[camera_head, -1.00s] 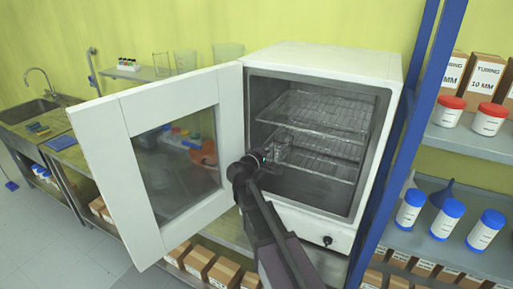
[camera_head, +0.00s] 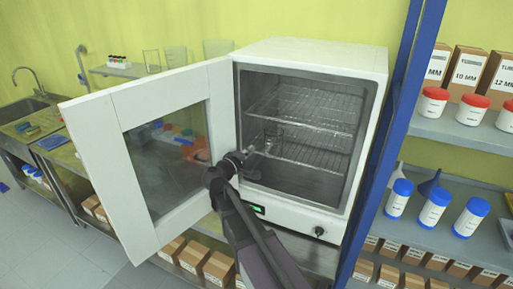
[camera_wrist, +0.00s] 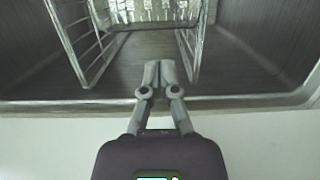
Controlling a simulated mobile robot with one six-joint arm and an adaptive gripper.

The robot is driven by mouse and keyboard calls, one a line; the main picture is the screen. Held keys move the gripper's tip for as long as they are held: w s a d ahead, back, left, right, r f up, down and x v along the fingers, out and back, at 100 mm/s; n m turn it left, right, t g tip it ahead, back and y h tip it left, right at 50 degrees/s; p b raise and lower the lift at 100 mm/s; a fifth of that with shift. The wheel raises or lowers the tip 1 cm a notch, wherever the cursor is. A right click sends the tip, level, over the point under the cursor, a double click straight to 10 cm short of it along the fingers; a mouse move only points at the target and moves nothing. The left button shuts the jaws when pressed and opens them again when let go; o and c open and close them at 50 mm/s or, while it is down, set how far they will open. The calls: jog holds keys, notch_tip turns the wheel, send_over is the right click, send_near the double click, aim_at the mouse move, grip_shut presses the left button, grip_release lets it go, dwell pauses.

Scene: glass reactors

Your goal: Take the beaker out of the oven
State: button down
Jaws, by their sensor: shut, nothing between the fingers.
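The oven (camera_head: 315,52) is a white box with its door (camera_head: 85,130) swung wide open to the left. Inside, a clear glass shape, apparently the beaker (camera_head: 271,139), stands at the left of the lower wire rack; its outline is faint. My gripper (camera_head: 250,150) is at the oven's opening on the left side, close in front of the beaker. In the wrist view my gripper (camera_wrist: 159,72) is shut with its fingertips together and empty, pointing into the chamber. Whether it touches the beaker cannot be told.
An upper wire rack (camera_head: 310,103) spans the chamber above. The open door stands close to the left of my arm. A blue shelf post (camera_head: 385,150) and shelves with bottles (camera_head: 435,208) are to the right. A sink bench (camera_head: 35,105) is at the far left.

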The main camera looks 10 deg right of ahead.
jog(key=v, duration=0.2)
jog(key=shift+s+a, duration=0.15)
jog(key=shift+a, duration=0.05)
jog(key=c, duration=0.8)
grip_release()
jog(key=shift+f, duration=0.15)
jog(key=shift+o, duration=0.8)
jog(key=shift+s+d+f, duration=0.15)
jog(key=shift+d, duration=0.1)
jog(key=s+d+f+m+g+y+b, duration=0.2)
jog(key=s+d+f+m+g+y, duration=0.25)
jog(key=s+f, duration=0.4)
jog(key=s+d+f+m+g+y+b, duration=0.25)
jog(key=s+f+g, duration=0.35)
jog(key=f, duration=0.5)
jog(key=s+a+f+m+g+y, duration=0.1)
jog(key=s+a+f+y, duration=0.2)
jog(key=s+y, duration=0.3)
jog(key=shift+s+a+f+m+g, duration=0.15)
jog(key=shift+s+a+m+g, duration=0.05)
jog(key=shift+s+m+g, duration=0.2)
